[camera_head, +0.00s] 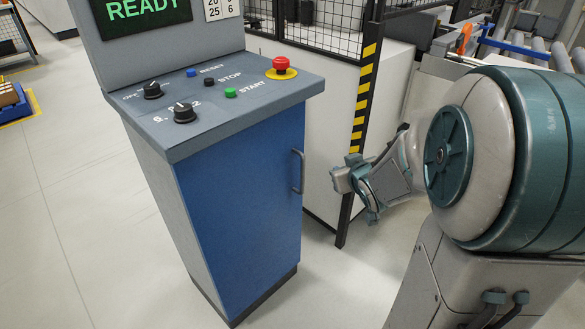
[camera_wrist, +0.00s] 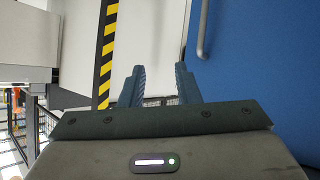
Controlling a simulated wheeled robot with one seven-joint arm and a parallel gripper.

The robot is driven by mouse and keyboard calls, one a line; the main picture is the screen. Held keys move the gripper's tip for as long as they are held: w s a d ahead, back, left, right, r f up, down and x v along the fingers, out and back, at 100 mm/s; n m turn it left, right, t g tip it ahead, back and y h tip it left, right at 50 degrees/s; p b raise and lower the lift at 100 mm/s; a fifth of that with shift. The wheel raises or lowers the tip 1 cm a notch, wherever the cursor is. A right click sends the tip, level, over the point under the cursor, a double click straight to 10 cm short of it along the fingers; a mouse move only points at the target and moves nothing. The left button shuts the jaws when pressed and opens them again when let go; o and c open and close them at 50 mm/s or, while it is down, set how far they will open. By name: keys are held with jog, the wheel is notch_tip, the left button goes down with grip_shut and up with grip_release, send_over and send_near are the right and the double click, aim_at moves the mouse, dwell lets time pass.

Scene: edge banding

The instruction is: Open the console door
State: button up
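The console's blue door (camera_head: 242,205) is shut on the front of the grey console (camera_head: 225,98). A vertical grey bar handle (camera_head: 299,171) is on the door's right side. In the wrist view the blue door (camera_wrist: 258,70) fills the right, with the handle (camera_wrist: 202,32) near the top. My gripper (camera_head: 352,188) is to the right of the handle, apart from it. In the wrist view my gripper's two fingers (camera_wrist: 158,72) are spread with nothing between them, below and left of the handle.
A black-and-yellow striped post (camera_head: 364,92) of the mesh fence stands behind my gripper; it also shows in the wrist view (camera_wrist: 106,55). A red emergency stop button (camera_head: 281,66) sits on the console top. Open floor (camera_head: 90,225) lies left of the console.

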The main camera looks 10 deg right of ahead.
aim_at(303, 175)
notch_tip(303, 175, down, 13)
jog(key=w+a+n+t+y+b, duration=0.2)
jog(key=n+t+y+b, duration=0.15)
jog(key=y+b, duration=0.6)
jog(key=shift+m+t+h, duration=0.45)
jog(key=shift+h, duration=0.4)
jog(key=b+x, duration=0.3)
jog(key=x, duration=1.1)
jog(key=shift+f+b, duration=0.15)
jog(key=shift+b, duration=0.2)
grip_shut()
